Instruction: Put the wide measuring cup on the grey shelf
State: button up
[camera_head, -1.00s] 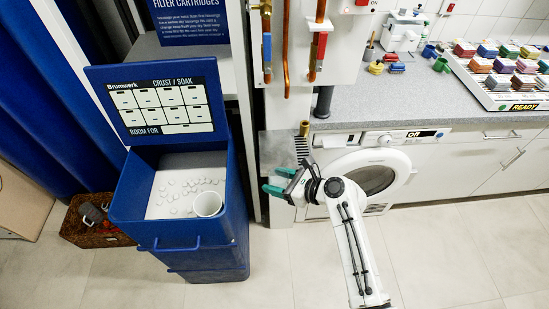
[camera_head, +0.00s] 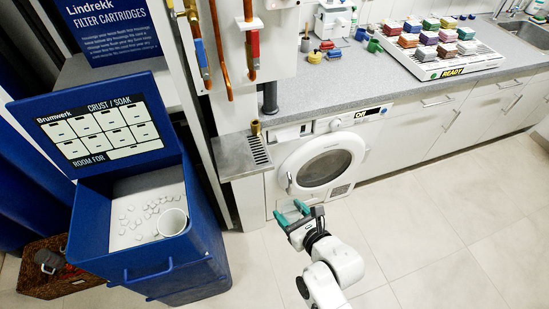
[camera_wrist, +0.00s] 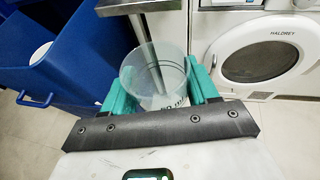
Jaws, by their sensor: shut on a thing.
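A wide clear measuring cup (camera_wrist: 152,75) with dark markings sits between the teal fingers of my gripper (camera_wrist: 160,88) in the wrist view, and the gripper is shut on it. It looks upright, with its open rim towards the camera. In the head view my gripper (camera_head: 290,213) is low in front of the washing machine, and the clear cup cannot be made out there. A grey metal shelf (camera_head: 236,158) with a slotted part stands left of the machine. Its edge and post show beyond the cup in the wrist view (camera_wrist: 140,6).
A blue bin (camera_head: 205,235) with an open lid holds a white cup (camera_head: 172,222) and scattered pale pieces. The washing machine (camera_head: 325,165) stands right of the shelf. A brass fitting (camera_head: 256,128) rises at the shelf's back. The floor at right is clear.

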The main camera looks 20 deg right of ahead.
jog(key=shift+s+d+f+m+h, duration=0.25)
jog(key=shift+s+d+m+h, duration=0.2)
jog(key=shift+s+d, duration=0.15)
jog(key=shift+s+d+f+m+h, duration=0.2)
jog(key=shift+s+d+m+h, duration=0.15)
jog(key=shift+s+d+h, duration=0.25)
jog(key=shift+s+d+f+m+h, duration=0.25)
jog(key=shift+s+d+m+h, duration=0.2)
jog(key=shift+s, duration=0.2)
